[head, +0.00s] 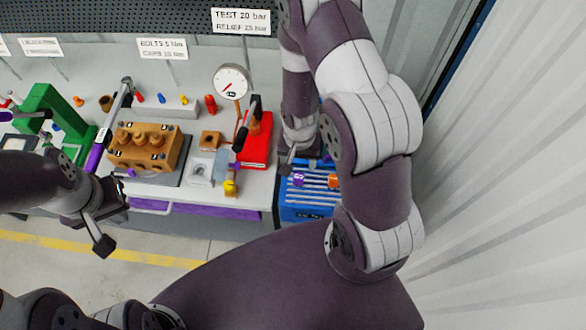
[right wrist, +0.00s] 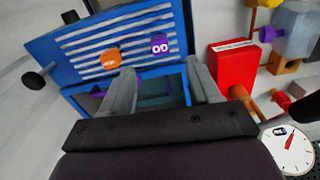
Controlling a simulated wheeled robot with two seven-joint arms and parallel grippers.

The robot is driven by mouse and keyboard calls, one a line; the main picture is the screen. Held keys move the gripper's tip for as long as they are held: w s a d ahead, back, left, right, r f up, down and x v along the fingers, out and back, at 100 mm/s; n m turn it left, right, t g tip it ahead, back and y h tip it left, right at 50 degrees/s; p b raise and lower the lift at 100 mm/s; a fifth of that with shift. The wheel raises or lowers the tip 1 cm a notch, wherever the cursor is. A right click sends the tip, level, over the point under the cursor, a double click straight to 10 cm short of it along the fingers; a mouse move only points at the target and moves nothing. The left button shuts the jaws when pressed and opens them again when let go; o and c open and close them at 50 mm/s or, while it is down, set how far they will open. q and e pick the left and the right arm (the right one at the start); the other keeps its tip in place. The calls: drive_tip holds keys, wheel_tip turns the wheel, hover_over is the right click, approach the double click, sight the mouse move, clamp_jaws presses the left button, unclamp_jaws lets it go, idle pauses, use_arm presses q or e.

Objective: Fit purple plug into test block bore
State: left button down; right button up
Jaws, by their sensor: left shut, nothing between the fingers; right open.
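The test block (head: 222,158) is a pale, see-through grey-blue block near the bench's right end; it also shows at the right wrist view's upper right (right wrist: 298,22). A purple piece (right wrist: 268,33) sticks out of its side; I cannot tell whether it is the plug. Another purple piece (right wrist: 98,90) shows low in the blue cart, and a purple item with two pale rings (right wrist: 160,44) lies on its slatted top. My right gripper (right wrist: 160,92) is open and empty over the cart. My left gripper (head: 104,240) is shut and empty before the bench.
The blue slatted cart (head: 310,210) stands right of the bench, with an orange item (right wrist: 109,58) on top. A red box (right wrist: 235,68) and gauge (head: 231,82) are near the test block. An orange pump block (head: 140,155) and green stand (head: 50,105) are further left.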

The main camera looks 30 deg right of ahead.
drive_tip(key=b, duration=0.2)
hover_over(299, 176)
drive_tip(key=s, duration=0.2)
wheel_tip(299, 176, down, 4)
drive_tip(key=w+f, duration=0.1)
drive_tip(key=f, duration=0.1)
drive_tip(key=w+f, duration=0.1)
drive_tip(key=f, duration=0.1)
drive_tip(key=shift+w+d, duration=0.1)
drive_tip(key=shift+w, duration=0.05)
wheel_tip(299, 176, down, 2)
drive_tip(key=shift+f+b, duration=0.25)
drive_tip(key=shift+b, duration=0.15)
drive_tip(key=shift+s, duration=0.35)
drive_tip(key=shift+w+f, duration=0.1)
drive_tip(key=shift+w, duration=0.15)
drive_tip(key=c, duration=1)
use_arm(q)
drive_tip(key=f, duration=0.3)
drive_tip(key=shift+d+f, duration=0.2)
drive_tip(key=shift+f, duration=0.1)
use_arm(e)
drive_tip(key=shift+c, duration=0.3)
